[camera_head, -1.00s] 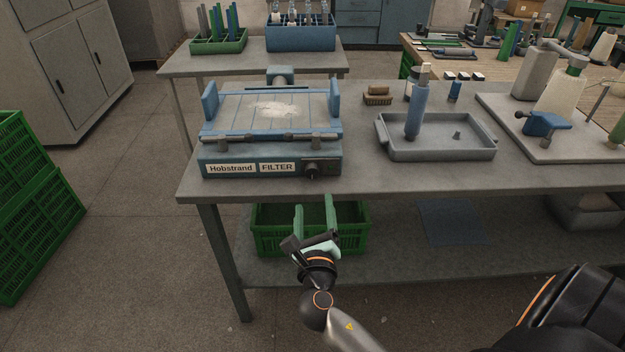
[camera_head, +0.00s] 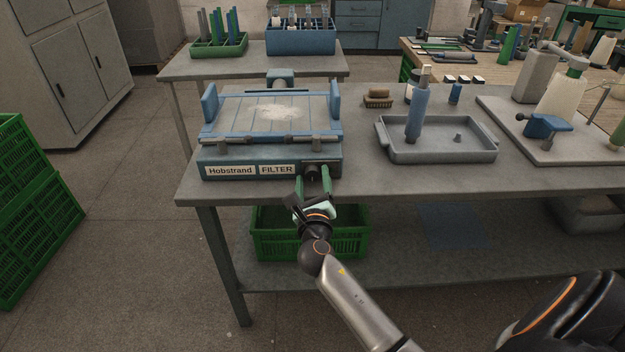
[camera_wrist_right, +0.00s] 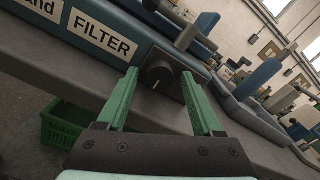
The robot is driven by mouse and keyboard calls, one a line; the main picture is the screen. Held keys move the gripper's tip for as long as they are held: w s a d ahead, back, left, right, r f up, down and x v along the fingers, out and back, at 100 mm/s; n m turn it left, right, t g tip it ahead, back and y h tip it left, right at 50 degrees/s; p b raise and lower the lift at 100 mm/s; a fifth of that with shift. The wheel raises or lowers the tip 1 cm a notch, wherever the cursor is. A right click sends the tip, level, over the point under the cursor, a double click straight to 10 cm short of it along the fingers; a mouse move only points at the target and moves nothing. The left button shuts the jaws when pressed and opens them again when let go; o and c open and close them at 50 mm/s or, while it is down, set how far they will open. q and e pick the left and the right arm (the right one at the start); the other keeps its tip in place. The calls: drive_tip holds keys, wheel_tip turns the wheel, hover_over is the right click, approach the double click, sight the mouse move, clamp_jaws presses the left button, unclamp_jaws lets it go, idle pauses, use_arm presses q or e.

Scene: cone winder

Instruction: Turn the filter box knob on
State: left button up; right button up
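The filter box (camera_head: 222,160) is a blue box labelled "Hobstrand FILTER" at the front left of the grey table. Its black round knob (camera_head: 311,171) is on the right end of its front face. In the right wrist view the knob (camera_wrist_right: 159,77) shows a pale pointer line. My right gripper (camera_head: 312,180) is open, its two green fingers just in front of the knob. In the right wrist view the fingers (camera_wrist_right: 163,88) stand apart, one on each side of the knob; I cannot tell whether they touch it. My left gripper is not in view.
A green crate (camera_head: 268,240) stands on the shelf under the table, below my right gripper. A grey tray (camera_head: 462,153) with a blue bottle-like cylinder (camera_head: 417,112) is to the right of the filter box. The tabletop between box and tray is clear.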

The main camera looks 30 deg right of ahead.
clamp_jaws()
idle(0.3)
